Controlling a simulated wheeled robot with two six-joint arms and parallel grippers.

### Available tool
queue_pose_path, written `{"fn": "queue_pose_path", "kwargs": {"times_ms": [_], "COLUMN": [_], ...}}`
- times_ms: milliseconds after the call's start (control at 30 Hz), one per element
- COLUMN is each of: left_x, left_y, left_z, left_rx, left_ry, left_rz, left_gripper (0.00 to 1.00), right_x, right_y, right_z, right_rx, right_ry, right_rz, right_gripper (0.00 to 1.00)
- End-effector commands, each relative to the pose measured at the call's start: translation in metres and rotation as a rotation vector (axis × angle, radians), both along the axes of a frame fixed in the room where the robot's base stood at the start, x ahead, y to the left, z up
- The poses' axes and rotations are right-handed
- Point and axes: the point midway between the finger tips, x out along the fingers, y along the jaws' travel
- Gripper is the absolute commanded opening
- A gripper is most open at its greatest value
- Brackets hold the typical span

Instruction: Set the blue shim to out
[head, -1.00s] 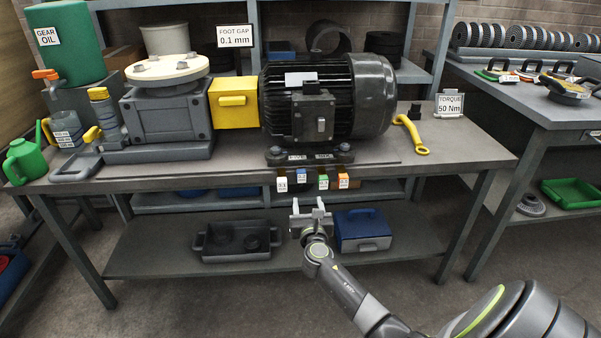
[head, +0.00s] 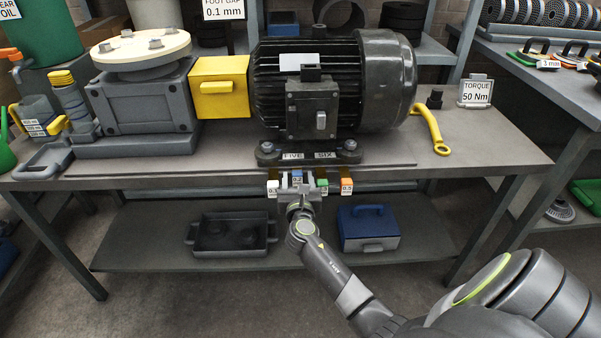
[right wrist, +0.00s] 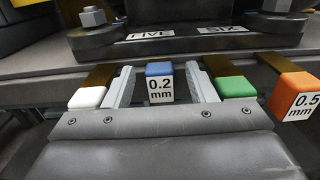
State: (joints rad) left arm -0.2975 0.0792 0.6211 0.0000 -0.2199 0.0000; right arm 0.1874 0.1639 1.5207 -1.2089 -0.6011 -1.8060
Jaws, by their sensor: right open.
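The blue shim (head: 297,176), marked 0.2 mm, sticks out at the table's front edge below the motor foot. In the right wrist view the blue shim (right wrist: 160,83) stands between the two fingers of my right gripper (right wrist: 162,88). The gripper is open, with a finger on each side of the blue block and gaps showing beside it. In the head view my right gripper (head: 298,190) is at the row of shims, with its tips partly hidden among the tabs. My left gripper is not in view.
A white shim (right wrist: 87,98) lies just left of the fingers and a green shim (right wrist: 236,87) just right. An orange shim (right wrist: 295,95) is further right. The black motor (head: 330,90) stands above on the table. A blue toolbox (head: 368,228) sits on the lower shelf.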

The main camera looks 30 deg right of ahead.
Motion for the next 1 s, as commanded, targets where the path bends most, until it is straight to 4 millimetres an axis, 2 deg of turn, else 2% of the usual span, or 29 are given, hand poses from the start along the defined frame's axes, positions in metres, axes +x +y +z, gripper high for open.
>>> {"fn": "queue_pose_path", "kwargs": {"times_ms": [333, 700, 867, 1000], "left_x": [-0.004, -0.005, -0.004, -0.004], "left_y": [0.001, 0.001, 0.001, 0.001], "left_z": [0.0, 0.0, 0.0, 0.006], "left_rx": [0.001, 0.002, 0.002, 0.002], "left_ry": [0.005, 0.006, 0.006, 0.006], "left_rz": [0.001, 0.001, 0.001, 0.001], "left_gripper": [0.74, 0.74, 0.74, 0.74], "right_x": [0.0, 0.0, 0.0, -0.012], "right_y": [0.001, 0.001, 0.001, 0.009], "right_z": [0.0, 0.0, 0.0, 0.0], "right_rx": [0.0, 0.0, 0.0, 0.003], "right_ry": [0.0, 0.0, 0.0, 0.003], "right_rz": [0.0, 0.0, 0.0, 0.001], "right_gripper": [0.51, 0.02, 0.0, 0.0]}}
